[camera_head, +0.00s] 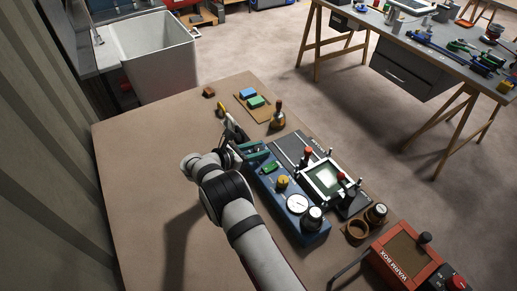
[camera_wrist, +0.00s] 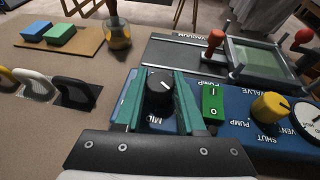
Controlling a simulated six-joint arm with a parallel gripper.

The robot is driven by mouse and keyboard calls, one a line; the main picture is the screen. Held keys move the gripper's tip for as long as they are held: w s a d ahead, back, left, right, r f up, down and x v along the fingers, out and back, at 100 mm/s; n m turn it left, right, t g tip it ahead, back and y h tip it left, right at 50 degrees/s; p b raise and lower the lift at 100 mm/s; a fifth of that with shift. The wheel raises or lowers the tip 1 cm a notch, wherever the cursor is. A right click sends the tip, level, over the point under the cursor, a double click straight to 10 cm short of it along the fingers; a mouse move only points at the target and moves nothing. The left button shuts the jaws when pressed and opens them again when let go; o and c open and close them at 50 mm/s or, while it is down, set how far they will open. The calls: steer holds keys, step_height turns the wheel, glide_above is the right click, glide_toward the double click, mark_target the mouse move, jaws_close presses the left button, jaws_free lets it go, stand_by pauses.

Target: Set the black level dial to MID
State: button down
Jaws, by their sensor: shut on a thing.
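The black level dial (camera_wrist: 159,84) stands on the left end of the blue control box (camera_wrist: 236,135) in the wrist view. A short white mark shows on its top, and white lettering, partly covered, that looks like MID lies on the near side. My gripper (camera_wrist: 160,98) has its two green fingers on either side of the dial, closed on it. In the head view my gripper (camera_head: 254,151) is at the far left end of the blue box (camera_head: 268,187); the dial is not clearly visible there.
A green pump switch (camera_wrist: 212,103), yellow valve knob (camera_wrist: 270,106) and white gauge (camera_wrist: 309,116) sit right of the dial. A red-handled clamp (camera_wrist: 215,41) and a glass bottle (camera_wrist: 118,38) stand behind. The table's left side (camera_head: 140,190) is clear.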

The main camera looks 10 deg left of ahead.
steer(key=shift+m+g+h, duration=0.6)
steer(key=shift+m+h, duration=0.1)
steer(key=shift+m, duration=0.1)
steer(key=c, duration=0.5)
jaws_free()
steer(key=v, duration=1.6)
steer(key=shift+d+r, duration=0.1)
steer(key=shift+d, duration=0.05)
